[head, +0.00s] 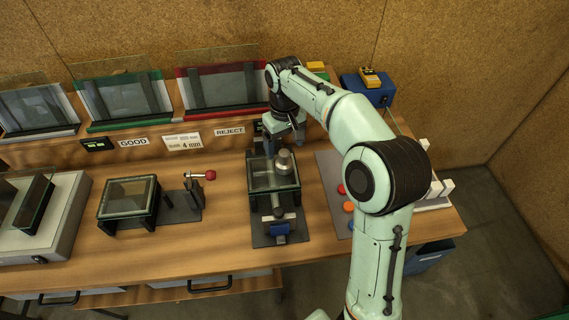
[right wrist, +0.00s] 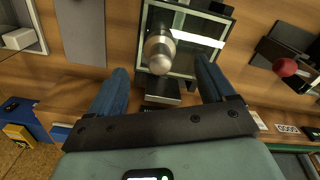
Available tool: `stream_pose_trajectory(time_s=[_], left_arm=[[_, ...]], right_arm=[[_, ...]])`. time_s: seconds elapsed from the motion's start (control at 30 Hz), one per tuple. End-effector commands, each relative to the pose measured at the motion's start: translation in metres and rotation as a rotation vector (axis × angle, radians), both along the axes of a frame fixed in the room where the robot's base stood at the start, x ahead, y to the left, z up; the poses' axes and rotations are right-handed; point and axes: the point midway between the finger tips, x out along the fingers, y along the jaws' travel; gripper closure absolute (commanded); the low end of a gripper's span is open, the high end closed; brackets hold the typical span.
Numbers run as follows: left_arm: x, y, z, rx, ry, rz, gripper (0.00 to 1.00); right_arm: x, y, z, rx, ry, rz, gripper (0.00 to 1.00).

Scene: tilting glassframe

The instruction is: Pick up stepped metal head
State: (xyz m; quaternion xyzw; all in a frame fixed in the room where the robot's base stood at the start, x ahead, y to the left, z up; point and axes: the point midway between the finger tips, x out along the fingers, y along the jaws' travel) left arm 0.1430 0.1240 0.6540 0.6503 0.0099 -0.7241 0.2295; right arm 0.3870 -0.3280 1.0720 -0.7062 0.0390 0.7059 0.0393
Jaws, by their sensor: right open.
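The stepped metal head (head: 284,161) is a silvery, rounded, stepped cylinder. It stands over the glass plate of the black-framed fixture (head: 272,204) in the middle of the table. In the right wrist view the stepped metal head (right wrist: 160,52) sits between the two blue fingers of my right gripper (right wrist: 162,70), with a gap on both sides. That gripper is open and empty. In the head view my right gripper (head: 272,133) is partly hidden by its own wrist, just behind the stepped metal head. My left gripper is not in view.
A second glass-topped frame (head: 129,196) and a red-knobbed lever (head: 209,175) stand to the left. Glass panes lean in green and red racks (head: 222,88) at the back. Red, orange and blue buttons (head: 348,207) lie to the right, partly behind my arm.

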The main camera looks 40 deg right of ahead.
Motion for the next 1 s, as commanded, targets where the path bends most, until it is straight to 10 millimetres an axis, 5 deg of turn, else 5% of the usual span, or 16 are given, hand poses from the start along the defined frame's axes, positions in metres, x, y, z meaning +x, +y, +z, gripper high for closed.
stream_pose_trajectory(time_s=[0.5, 0.83, 1.0], left_arm=[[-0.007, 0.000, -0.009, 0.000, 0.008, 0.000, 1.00], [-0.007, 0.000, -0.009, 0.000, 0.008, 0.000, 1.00], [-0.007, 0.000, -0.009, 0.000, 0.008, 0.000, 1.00]], right_arm=[[0.000, 0.000, -0.058, 0.000, 0.002, 0.001, 0.18], [0.001, 0.000, -0.064, 0.000, -0.002, 0.000, 0.18], [0.001, 0.000, -0.064, 0.000, -0.002, 0.000, 0.73]])
